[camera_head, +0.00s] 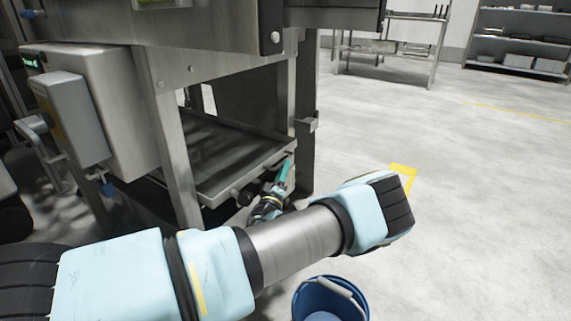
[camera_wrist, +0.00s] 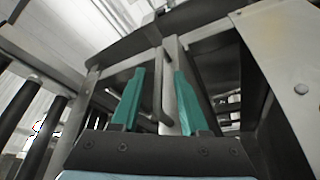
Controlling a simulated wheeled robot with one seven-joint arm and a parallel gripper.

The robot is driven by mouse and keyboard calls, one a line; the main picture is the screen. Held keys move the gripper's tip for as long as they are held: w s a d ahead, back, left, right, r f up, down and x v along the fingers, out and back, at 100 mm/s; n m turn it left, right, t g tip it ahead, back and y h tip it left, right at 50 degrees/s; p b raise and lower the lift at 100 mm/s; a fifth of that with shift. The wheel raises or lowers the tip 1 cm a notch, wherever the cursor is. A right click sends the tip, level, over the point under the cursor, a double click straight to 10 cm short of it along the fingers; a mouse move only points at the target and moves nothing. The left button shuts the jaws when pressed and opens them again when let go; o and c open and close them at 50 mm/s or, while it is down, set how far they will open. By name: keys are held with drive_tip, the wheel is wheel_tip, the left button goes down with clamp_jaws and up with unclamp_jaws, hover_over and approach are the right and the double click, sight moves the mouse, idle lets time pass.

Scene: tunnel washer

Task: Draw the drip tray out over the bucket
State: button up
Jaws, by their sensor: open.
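The drip tray (camera_head: 244,171) is a wide, shallow grey metal tray low under the machine, between its legs. My gripper (camera_head: 286,173) is at the tray's front right corner, with its teal fingers pointing up and away. The wrist view shows my gripper (camera_wrist: 160,100) open, one teal finger at each side. A thin grey bar handle (camera_wrist: 158,88) shows between the fingers, with a gap on both sides; how deep it sits between them I cannot tell.
The steel machine's leg (camera_head: 176,165) stands left of the tray and a darker post (camera_head: 307,150) right of it. A grey control box (camera_head: 72,118) hangs at left. Racks stand far back.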

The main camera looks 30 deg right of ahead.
drive_tip(key=shift+b+x, duration=0.65)
drive_tip(key=shift+x, duration=1.95)
clamp_jaws()
